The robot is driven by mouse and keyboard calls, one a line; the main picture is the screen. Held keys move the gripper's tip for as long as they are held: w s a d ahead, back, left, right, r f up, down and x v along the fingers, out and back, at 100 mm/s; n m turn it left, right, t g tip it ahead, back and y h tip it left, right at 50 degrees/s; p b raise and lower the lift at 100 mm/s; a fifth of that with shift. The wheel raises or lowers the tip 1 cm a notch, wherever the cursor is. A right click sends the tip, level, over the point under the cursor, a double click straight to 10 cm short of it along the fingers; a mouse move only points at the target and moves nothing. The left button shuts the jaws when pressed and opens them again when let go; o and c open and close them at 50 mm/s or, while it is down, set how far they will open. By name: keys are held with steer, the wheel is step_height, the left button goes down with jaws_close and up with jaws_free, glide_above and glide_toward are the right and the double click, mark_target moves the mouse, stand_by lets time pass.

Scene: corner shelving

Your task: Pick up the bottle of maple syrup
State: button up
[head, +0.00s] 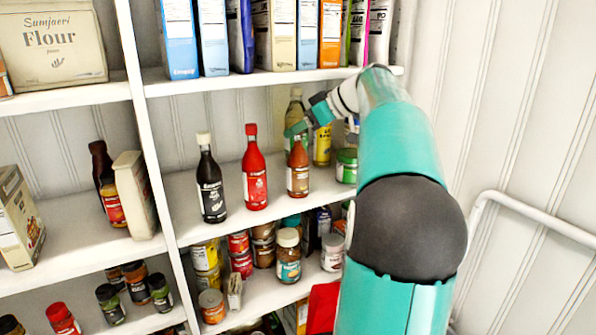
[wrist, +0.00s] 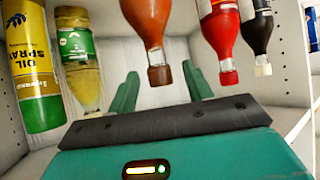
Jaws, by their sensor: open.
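An amber-brown bottle (head: 298,175), which may be the maple syrup, stands upright on the middle shelf (head: 228,232). Its label is too small to read. In the wrist view, where things appear upside down, this brown bottle (wrist: 150,25) shows its neck and cap between my fingers. My gripper (head: 295,130) is open and empty at the height of the bottle's top; the wrist view shows both green fingers of the gripper (wrist: 162,88). I cannot tell whether the fingers reach around the cap. A darker brown bottle (head: 103,172) stands in the left bay.
A red bottle (head: 254,172) and a black bottle (head: 210,185) stand left of the brown one. A green-labelled oil bottle (wrist: 80,55) and a yellow spray can (wrist: 30,70) stand close on its other side. The upper shelf (head: 210,84) with boxes is just above my gripper.

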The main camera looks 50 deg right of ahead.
steer(key=shift+w+a+f, duration=0.15)
steer(key=shift+w+f, duration=0.15)
steer(key=shift+w, duration=0.05)
steer(key=shift+c, duration=0.4)
jaws_close()
steer(key=shift+r, duration=0.1)
steer(key=shift+r, duration=0.15)
